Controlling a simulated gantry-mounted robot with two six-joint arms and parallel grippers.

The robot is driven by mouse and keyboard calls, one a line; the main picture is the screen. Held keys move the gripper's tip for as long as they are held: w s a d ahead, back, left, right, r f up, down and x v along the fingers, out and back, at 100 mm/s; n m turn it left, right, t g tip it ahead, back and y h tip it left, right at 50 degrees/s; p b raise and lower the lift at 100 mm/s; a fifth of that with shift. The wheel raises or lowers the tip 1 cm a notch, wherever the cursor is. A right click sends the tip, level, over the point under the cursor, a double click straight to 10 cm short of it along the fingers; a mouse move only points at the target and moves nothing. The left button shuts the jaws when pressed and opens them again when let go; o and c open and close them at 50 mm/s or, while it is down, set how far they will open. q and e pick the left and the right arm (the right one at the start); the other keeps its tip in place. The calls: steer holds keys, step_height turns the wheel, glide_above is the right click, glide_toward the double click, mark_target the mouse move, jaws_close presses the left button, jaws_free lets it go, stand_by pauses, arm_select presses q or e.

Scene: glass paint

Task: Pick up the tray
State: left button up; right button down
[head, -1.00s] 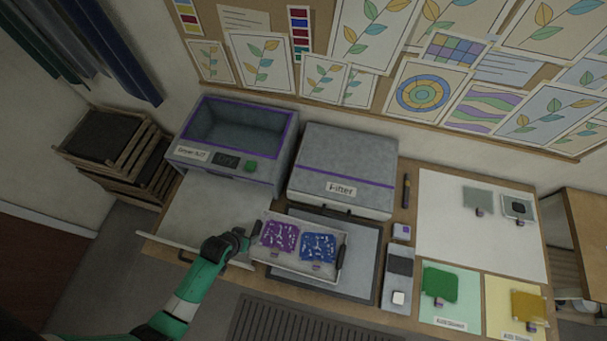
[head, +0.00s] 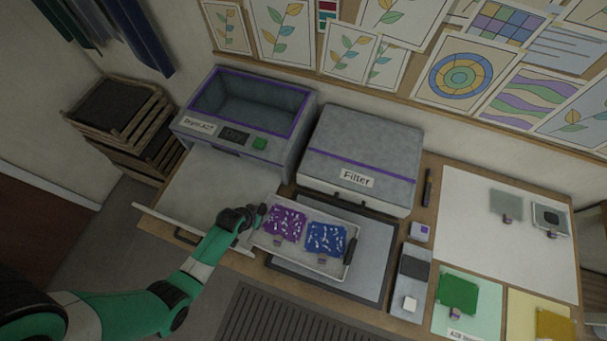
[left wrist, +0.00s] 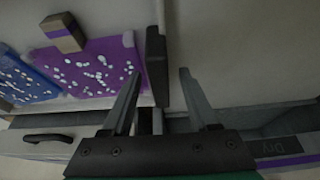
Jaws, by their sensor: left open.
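The tray (head: 325,266) is a shallow white tray with a dark handle at each end. It lies on a grey mat and holds a purple speckled piece (head: 287,224) and a blue speckled piece (head: 326,240), each with a small tag block. My left gripper (head: 261,213) is at the tray's left end. In the left wrist view its open fingers (left wrist: 158,90) stand on either side of the tray's dark upright handle (left wrist: 157,65), with gaps on both sides. The tray's purple piece (left wrist: 92,72) also shows there. My right gripper is not in view.
A grey dryer box (head: 245,115) with a pulled-out white drawer (head: 205,195) stands behind left. A closed grey box labelled Filter (head: 360,150) stands behind the tray. A narrow grey holder (head: 412,283) is to the right. A large white sheet (head: 490,225) lies further right.

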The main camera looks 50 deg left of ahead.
arm_select(q)
jaws_close()
steer(key=shift+r, duration=0.1)
stand_by(1.3)
